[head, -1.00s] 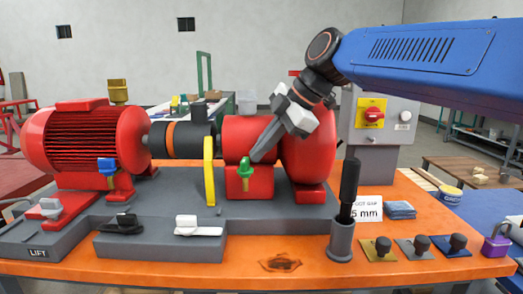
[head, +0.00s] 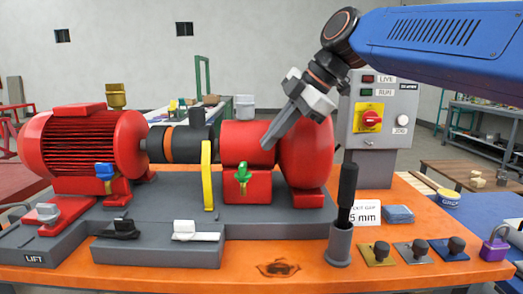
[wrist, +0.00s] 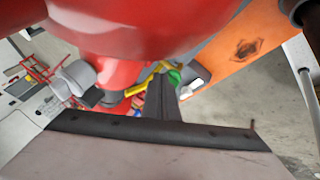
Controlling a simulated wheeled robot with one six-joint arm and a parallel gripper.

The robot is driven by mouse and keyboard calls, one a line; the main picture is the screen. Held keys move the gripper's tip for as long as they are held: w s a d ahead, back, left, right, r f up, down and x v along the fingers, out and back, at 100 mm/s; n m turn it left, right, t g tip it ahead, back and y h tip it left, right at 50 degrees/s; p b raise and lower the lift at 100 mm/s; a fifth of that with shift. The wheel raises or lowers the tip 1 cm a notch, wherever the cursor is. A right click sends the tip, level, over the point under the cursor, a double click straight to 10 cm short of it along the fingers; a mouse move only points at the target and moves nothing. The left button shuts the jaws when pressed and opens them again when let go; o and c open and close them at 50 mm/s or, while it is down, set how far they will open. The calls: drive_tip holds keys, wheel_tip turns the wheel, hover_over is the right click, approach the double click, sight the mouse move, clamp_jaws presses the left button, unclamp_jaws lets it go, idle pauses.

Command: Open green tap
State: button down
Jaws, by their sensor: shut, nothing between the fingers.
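The green tap (head: 242,172) is on the front of the red block under the red pump housing (head: 247,139), above a small brass-coloured body. Its handle sits crosswise and a little tilted in the head view. It also shows in the wrist view (wrist: 174,76), just past my fingertips and partly hidden. My gripper (head: 265,147) is shut and empty. Its tips are above and to the right of the tap, apart from it in the head view, in front of the pump housing.
A yellow upright bar (head: 207,175) stands just left of the tap. The round red casing (head: 307,155) is close on the right. A blue tap (head: 105,171) is under the motor. A black handle stands in a grey cup (head: 340,243) at front right.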

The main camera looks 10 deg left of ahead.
drive_tip(key=w+v, duration=0.1)
drive_tip(key=v, duration=1)
drive_tip(key=shift+s+d+r, duration=0.25)
drive_tip(key=shift+s+r, duration=0.15)
drive_tip(key=shift+s, duration=0.05)
drive_tip(key=shift+d, duration=0.1)
drive_tip(key=s+d+f+m+t+h, duration=0.1)
drive_tip(key=s+d+f+m+h, duration=0.1)
drive_tip(key=d+f+m, duration=0.6)
drive_tip(key=s+d+f+m+t+h, duration=0.1)
drive_tip(key=s+d+f+m+t, duration=0.3)
drive_tip(key=d+f, duration=0.6)
drive_tip(key=s+d+f+m+h, duration=0.1)
drive_tip(key=s+d+f+m, duration=0.3)
drive_tip(key=f, duration=0.4)
drive_tip(key=s+d+f+m+h, duration=0.2)
drive_tip(key=s+d+f+m, duration=0.2)
drive_tip(key=f, duration=0.4)
drive_tip(key=s+d+f+m+g+h, duration=0.1)
drive_tip(key=s+d+f+m, duration=0.3)
drive_tip(key=d+f, duration=0.3)
drive_tip(key=shift+s+d+f+m, duration=0.15)
drive_tip(key=shift+d+f+m, duration=0.1)
drive_tip(key=shift+f+m, duration=0.55)
